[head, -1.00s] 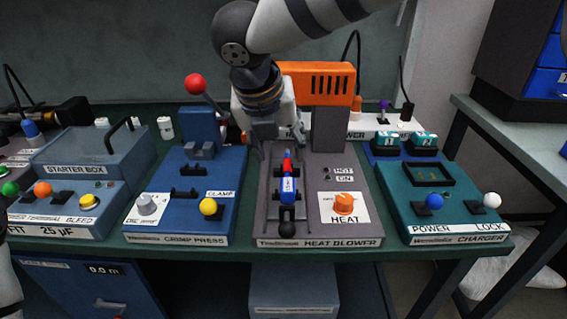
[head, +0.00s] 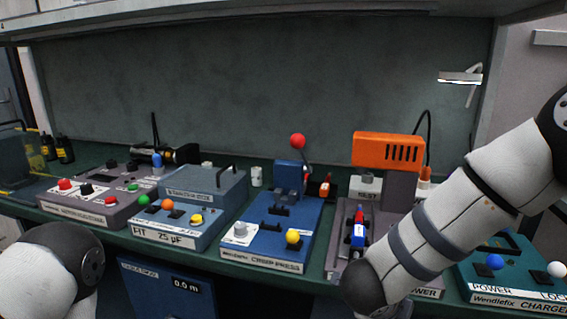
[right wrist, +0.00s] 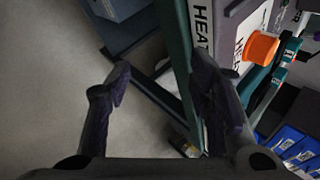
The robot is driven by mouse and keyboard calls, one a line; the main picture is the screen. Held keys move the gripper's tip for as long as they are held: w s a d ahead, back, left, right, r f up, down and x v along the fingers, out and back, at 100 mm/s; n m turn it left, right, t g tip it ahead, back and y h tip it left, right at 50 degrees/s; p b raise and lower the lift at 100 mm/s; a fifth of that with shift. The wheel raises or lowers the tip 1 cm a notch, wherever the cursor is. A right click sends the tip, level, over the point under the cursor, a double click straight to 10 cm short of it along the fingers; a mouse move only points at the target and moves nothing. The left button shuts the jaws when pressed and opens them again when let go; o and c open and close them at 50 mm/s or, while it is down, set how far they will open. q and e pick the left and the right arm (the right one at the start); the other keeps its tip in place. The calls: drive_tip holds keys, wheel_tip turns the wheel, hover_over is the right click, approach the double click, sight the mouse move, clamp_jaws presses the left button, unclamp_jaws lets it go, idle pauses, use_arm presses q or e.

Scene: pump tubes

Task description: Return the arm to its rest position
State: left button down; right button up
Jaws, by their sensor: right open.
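My right arm comes in from the right of the head view, its forearm in front of the heat blower, and its gripper is below the frame there. In the right wrist view my right gripper (right wrist: 160,85) has its fingers spread, with nothing between them but floor and a table leg behind. The heat blower with its orange top (head: 388,150) is partly hidden by my forearm. A red and blue piece (head: 358,230) lies in its cradle. My left arm shows at the lower left of the head view; its gripper is out of frame.
The blue crimp press (head: 265,238), starter box (head: 205,187) and grey console (head: 95,205) line the green bench. The teal charger (head: 515,275) is at the right, partly behind my arm. The bench edge is close to my right gripper; open floor (right wrist: 60,70) lies left in the wrist view.

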drive_tip(key=s+d+f+n+g+y, duration=0.2)
drive_tip(key=s+f+n+g+y, duration=0.1)
drive_tip(key=s+f+n, duration=1.45)
drive_tip(key=s+n+g+y, duration=0.2)
drive_tip(key=s+n+g, duration=0.2)
drive_tip(key=s, duration=1.5)
drive_tip(key=n, duration=0.3)
drive_tip(key=shift+s+n+g, duration=0.25)
drive_tip(key=shift+n+g, duration=0.05)
drive_tip(key=shift+n, duration=0.05)
drive_tip(key=shift+f, duration=0.1)
